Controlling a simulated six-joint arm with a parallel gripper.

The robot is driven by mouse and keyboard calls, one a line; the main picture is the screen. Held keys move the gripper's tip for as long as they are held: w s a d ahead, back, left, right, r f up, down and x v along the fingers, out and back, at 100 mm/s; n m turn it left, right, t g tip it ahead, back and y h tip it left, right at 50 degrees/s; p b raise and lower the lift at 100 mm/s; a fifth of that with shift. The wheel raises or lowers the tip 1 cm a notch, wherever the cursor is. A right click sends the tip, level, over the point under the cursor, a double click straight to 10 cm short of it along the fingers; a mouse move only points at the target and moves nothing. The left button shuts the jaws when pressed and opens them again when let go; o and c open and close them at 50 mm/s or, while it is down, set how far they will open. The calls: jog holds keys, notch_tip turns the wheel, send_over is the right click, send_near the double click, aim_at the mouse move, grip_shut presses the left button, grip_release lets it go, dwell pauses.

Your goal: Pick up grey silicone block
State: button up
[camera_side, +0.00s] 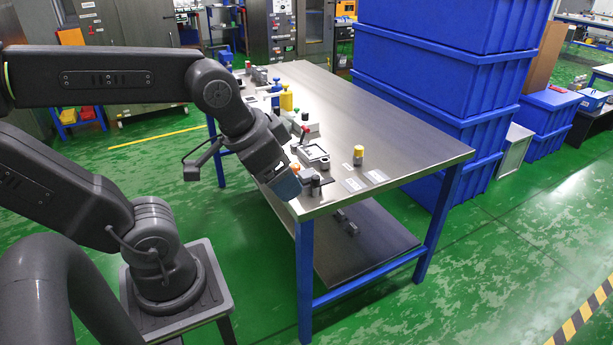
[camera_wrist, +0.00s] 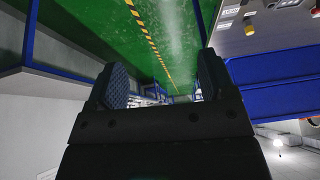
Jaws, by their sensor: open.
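My gripper (camera_side: 287,187) is in the side view, at the near left edge of the steel table (camera_side: 400,130), pointing down toward small items at that edge. In the wrist view my gripper's two blue padded fingers (camera_wrist: 163,80) stand wide apart with nothing between them. I cannot pick out the grey silicone block for certain in either view. Small dark and grey pieces (camera_side: 315,185) stand on the table right beside the gripper in the side view, and the arm hides part of that edge.
A yellow bottle (camera_side: 287,98) and several small items line the left edge. Blue crates (camera_side: 430,90) are stacked along the far right side. The table's middle is clear.

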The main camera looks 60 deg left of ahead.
jog(key=w+a+m+g+y, duration=0.2)
jog(key=w+a+m, duration=0.3)
jog(key=w, duration=0.2)
jog(key=m+g+y, duration=0.2)
jog(key=m+g, duration=0.2)
jog(key=m, duration=0.8)
send_over(306, 173)
jog(key=d, duration=0.3)
jog(key=f, duration=1.8)
jog(key=shift+s+a+f, duration=0.15)
jog(key=shift+a+f, duration=0.1)
jog(key=shift+f, duration=0.15)
jog(key=shift+w+x, duration=0.15)
jog(key=shift+x, duration=1.3)
jog(key=shift+w+x, duration=0.2)
jog(key=shift+x, duration=1.2)
jog(key=shift+a, duration=0.1)
jog(key=shift+c, duration=0.3)
jog(key=c, duration=0.9)
